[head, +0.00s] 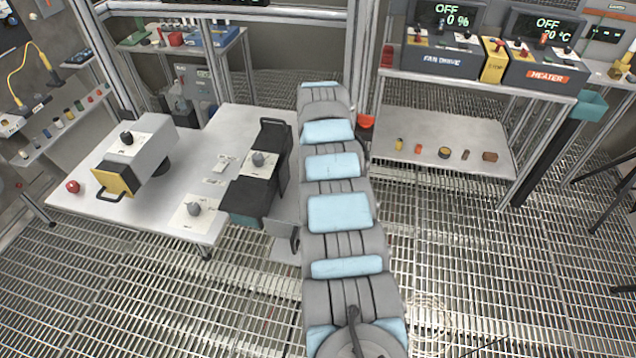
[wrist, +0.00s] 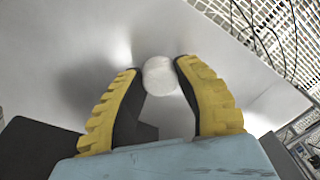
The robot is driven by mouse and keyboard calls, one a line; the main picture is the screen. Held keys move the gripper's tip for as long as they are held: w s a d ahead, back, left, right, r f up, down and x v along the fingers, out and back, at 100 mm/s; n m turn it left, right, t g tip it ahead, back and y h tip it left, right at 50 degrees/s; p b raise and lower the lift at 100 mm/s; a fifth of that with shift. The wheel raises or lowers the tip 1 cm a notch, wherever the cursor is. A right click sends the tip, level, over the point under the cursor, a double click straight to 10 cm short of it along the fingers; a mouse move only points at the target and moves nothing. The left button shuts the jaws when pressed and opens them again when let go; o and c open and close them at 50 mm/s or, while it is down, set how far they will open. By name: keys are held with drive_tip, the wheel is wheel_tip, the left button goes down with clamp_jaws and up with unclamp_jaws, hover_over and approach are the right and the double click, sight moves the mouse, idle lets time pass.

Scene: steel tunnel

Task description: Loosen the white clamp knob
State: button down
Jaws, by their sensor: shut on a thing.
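The white clamp knob (wrist: 160,79) is a round, pale knob in the upper middle of the wrist view, against a light grey surface. My gripper (wrist: 158,68) has yellow ribbed fingers with dark inner pads, one on each side of the knob. The fingertips are closed on the knob, which sits at the very end of the fingers. In the head view my arm stretches away up the middle. I cannot make out the gripper or the white knob there.
A white table (head: 75,195) on the left holds a grey and yellow box (head: 138,160), a dark box (head: 247,197) and a red ball (head: 73,187). A shelf (head: 450,128) with small parts stands right, below the fan drive panel (head: 443,52) and heater panel (head: 540,62). Grated floor lies open in front.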

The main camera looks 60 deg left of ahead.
drive_tip(key=c, duration=0.7)
unclamp_jaws()
drive_tip(key=shift+o, duration=0.2)
wheel_tip(320, 180, up, 12)
idle(0.4)
